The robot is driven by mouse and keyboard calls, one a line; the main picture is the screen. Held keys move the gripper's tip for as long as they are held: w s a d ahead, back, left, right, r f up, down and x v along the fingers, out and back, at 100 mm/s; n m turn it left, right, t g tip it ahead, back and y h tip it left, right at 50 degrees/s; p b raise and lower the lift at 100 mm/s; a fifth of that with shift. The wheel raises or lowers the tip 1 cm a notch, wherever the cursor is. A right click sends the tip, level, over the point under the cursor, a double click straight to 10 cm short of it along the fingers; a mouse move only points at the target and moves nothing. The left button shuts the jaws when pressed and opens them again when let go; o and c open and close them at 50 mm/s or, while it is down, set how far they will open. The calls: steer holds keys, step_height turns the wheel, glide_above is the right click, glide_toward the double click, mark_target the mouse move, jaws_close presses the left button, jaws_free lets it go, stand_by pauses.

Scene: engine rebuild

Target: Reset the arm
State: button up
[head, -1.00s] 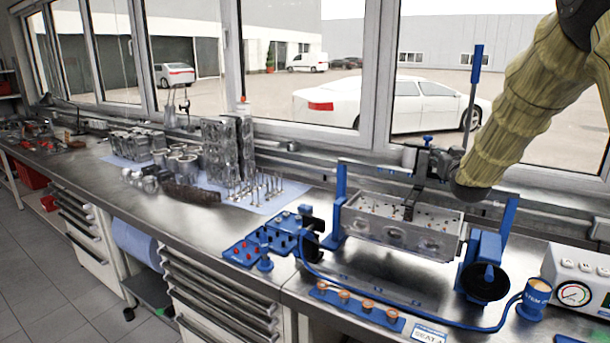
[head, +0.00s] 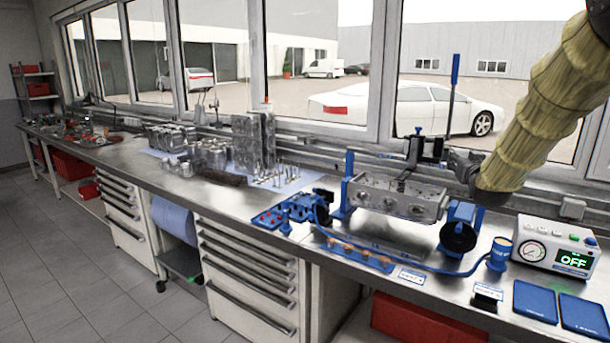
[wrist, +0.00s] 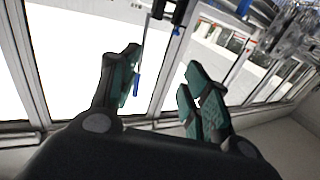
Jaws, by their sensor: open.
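My arm in its yellow sleeve reaches in from the upper right in the head view, and its dark end is beside the back of a blue fixture (head: 347,197). The fixture holds a metal cylinder head (head: 400,198). My gripper (wrist: 160,85) shows in the wrist view with its two green-padded fingers apart and nothing between them. Past the fingers are window frames and a bright pane. In the head view I cannot clearly make out the fingers.
A tall blue-handled lever (head: 454,85) rises behind the fixture. A white gauge box reading OFF (head: 555,247) stands at the right, with two blue pads in front. Engine parts (head: 252,145) lie on a blue sheet to the left. Windows line the back; the floor at left is clear.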

step_height(320, 180, down, 11)
steer(key=w+a+g, duration=0.2)
steer(key=s+a+f+g+y, duration=0.1)
steer(key=s+a+f, duration=0.15)
steer(key=f, duration=0.45)
steer(key=s+a+f+g, duration=0.1)
steer(key=s+f, duration=0.3)
steer(key=f, duration=0.4)
steer(key=s+a+f+g+y, duration=0.1)
steer(key=s+a+f+g, duration=0.15)
steer(key=f, duration=0.45)
steer(key=s+a+f+n+g, duration=0.1)
steer(key=s+a+f+g, duration=0.3)
steer(key=s+f, duration=1.25)
steer(key=s+a+f+g, duration=0.2)
steer(key=s+f, duration=0.3)
steer(key=s, duration=0.7)
steer(key=s+a+f+g+y, duration=0.1)
steer(key=s+a+f, duration=0.4)
steer(key=s, duration=0.8)
steer(key=s+a+f+g, duration=0.3)
steer(key=s+f+g, duration=0.1)
steer(key=s, duration=0.9)
steer(key=shift+s+a+f+n+y, duration=0.15)
steer(key=shift+f+n+y, duration=0.25)
steer(key=shift+f, duration=0.4)
